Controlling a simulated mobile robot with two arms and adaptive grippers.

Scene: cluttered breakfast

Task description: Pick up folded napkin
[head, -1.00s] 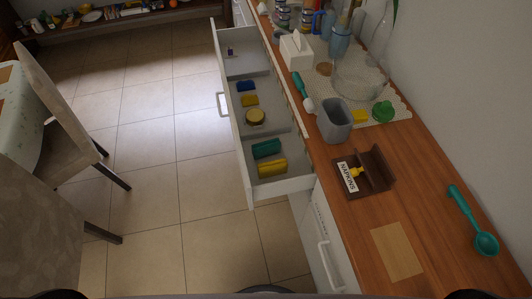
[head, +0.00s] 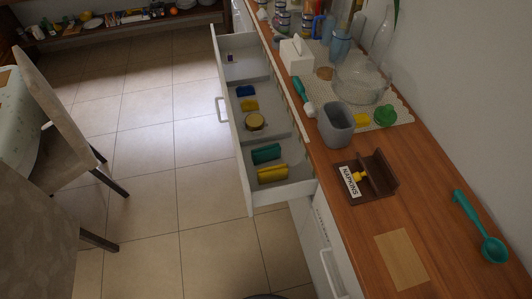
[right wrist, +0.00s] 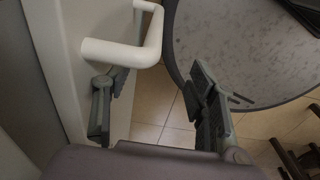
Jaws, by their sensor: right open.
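Folded cloths that look like napkins lie in the open drawer in the head view: a teal one (head: 266,153) and a yellow one (head: 272,173) in the near compartment, a blue one (head: 245,90) and a smaller yellow one (head: 249,104) further back. A dark holder (head: 379,187) labelled NAPKINS stands on the counter with a small yellow item in it. I cannot tell which cloth is the named one. My right gripper (right wrist: 155,105) is open and empty, beside a white handle (right wrist: 140,50). My left gripper is not seen.
The open drawer (head: 233,127) juts from the counter over the floor and also holds a round yellow-lidded item (head: 255,121). Chairs (head: 62,130) stand left.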

